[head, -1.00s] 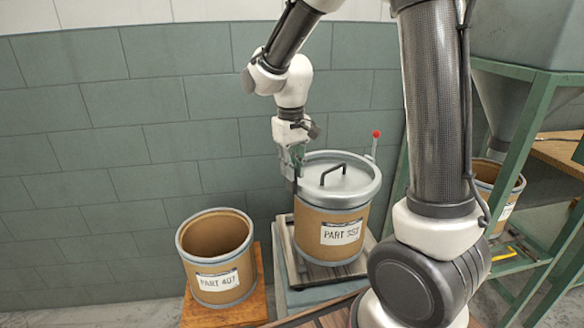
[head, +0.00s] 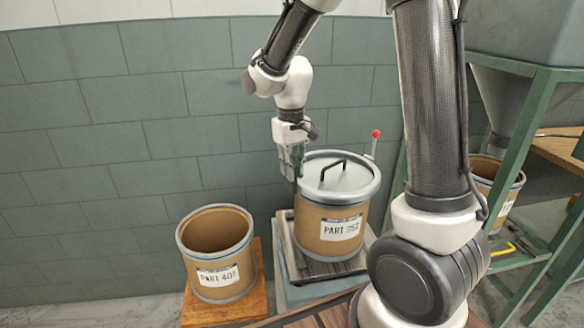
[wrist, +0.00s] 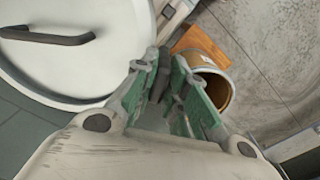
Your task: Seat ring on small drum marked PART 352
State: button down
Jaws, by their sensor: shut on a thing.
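The small drum (head: 318,235) is brown with a PART 352 label and stands upright, its grey lid (head: 350,180) on top with a dark bar handle. The grey metal ring (head: 342,201) shows as a band around the lid's rim. I cannot tell whether it sits fully down all the way round. My gripper (head: 295,182) points down at the left edge of the rim, shut on the ring. In the wrist view its green fingers (wrist: 168,68) are beside the lid (wrist: 75,65).
An open, empty-looking drum marked PART 407 (head: 218,250) stands on a wooden block (head: 235,310) to the left. A red-knobbed lever (head: 374,145) rises behind the lid. A green frame (head: 515,165) with a hopper stands at right. A tiled wall is close behind.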

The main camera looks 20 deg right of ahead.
jog(key=shift+f, duration=0.35)
dwell(0.3)
jog(key=c, duration=1.4)
grip_release()
jog(key=shift+o, duration=0.4)
jog(key=o, duration=0.5)
jog(key=shift+r, duration=6)
